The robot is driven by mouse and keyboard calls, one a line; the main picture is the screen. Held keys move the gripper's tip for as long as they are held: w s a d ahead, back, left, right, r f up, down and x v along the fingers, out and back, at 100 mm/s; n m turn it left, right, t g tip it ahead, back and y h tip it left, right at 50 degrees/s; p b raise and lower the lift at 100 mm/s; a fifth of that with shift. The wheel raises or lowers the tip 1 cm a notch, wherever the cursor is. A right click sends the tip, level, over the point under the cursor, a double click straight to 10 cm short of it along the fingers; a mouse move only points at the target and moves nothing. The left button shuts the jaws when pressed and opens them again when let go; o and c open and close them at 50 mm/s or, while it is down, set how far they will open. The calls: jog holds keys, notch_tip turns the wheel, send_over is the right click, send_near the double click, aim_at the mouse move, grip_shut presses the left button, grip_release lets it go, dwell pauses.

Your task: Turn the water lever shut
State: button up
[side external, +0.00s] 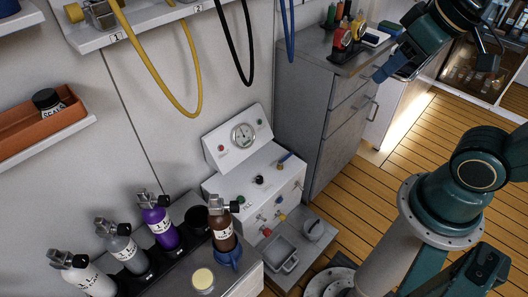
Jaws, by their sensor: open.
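The white fill panel (240,185) stands against the wall at the middle, with a round gauge on its raised back. A small lever with a blue handle (284,157) sticks up from the panel's right rear; it looks like the water lever, but I cannot read a label. Its handle slants up to the right. My gripper (390,71) is at the upper right, in front of the grey cabinet and well apart from the panel. It is open, and I see nothing between its fingers.
Several bottles stand in a rack (160,262) at lower left. A grey cabinet (312,110) stands right of the panel. A metal tray (279,252) sits before it. The wooden floor (365,190) is clear.

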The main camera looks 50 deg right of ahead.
jog(key=w+d+f+m+g+h, duration=0.1)
jog(key=w+d+f+m, duration=0.25)
jog(key=w, duration=0.85)
jog(key=w+d+f+m+g+h, duration=0.1)
jog(key=w+d+f+m, duration=0.2)
jog(key=w, duration=0.9)
jog(key=w+d+f+m, duration=0.1)
jog(key=w+f, duration=0.4)
jog(key=f, duration=0.3)
jog(key=w+d+f+m, duration=0.2)
jog(key=w+f, duration=0.3)
jog(key=f, duration=0.3)
jog(key=d+f+m+g+h, duration=0.1)
jog(key=d+f+m, duration=0.1)
jog(key=f, duration=1.3)
jog(key=d+f+m+h, duration=0.1)
jog(key=d+f, duration=0.2)
jog(key=f, duration=1.2)
jog(key=shift+s+d+m+g, duration=0.15)
jog(key=shift+d+m+g, duration=0.1)
jog(key=shift+m+g, duration=0.15)
jog(key=shift+f, duration=0.15)
